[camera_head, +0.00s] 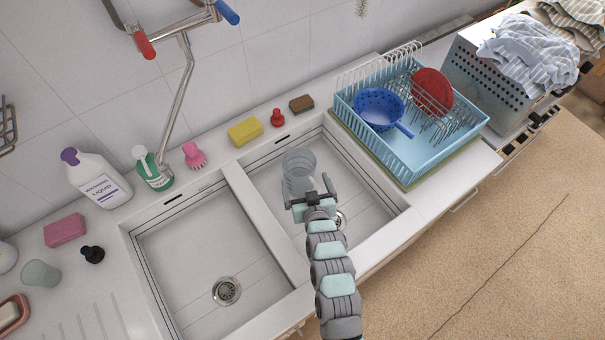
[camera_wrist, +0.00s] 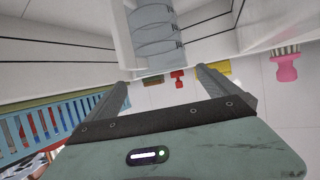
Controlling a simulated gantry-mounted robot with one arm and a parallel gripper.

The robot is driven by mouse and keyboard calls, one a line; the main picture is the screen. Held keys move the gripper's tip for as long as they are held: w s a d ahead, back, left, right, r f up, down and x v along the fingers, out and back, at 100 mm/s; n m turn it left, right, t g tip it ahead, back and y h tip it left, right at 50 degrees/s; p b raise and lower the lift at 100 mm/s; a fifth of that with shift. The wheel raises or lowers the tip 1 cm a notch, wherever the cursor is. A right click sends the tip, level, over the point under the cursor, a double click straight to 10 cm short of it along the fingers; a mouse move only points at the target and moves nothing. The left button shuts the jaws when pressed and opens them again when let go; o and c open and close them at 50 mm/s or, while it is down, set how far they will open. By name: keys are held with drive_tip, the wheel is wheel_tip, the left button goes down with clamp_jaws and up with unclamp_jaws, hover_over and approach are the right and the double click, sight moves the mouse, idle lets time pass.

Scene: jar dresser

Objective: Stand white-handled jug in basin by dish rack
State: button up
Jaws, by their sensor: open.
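The clear jug (camera_head: 299,163) is in the right basin (camera_head: 362,190), the one beside the dish rack (camera_head: 412,140). It looks roughly upright, but its base is partly hidden behind my gripper, so I cannot tell how it rests. In the wrist view the clear, ringed jug (camera_wrist: 156,32) shows beyond the fingertips, with its white handle (camera_wrist: 123,42) at its left side. My gripper (camera_head: 309,190) is over the right basin, close to the jug on its near side. In the wrist view the jaws (camera_wrist: 161,78) are apart with nothing between them.
The pale blue rack holds a blue colander (camera_head: 379,109) and a red plate (camera_head: 432,91). The left basin (camera_head: 205,250) is empty. A yellow sponge (camera_head: 245,132), a red stopper-like item (camera_head: 277,118) and a brown sponge (camera_head: 301,104) line the back ledge. The tap (camera_head: 180,90) rises behind.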

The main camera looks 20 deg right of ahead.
drive_tip(key=shift+v, duration=2.1)
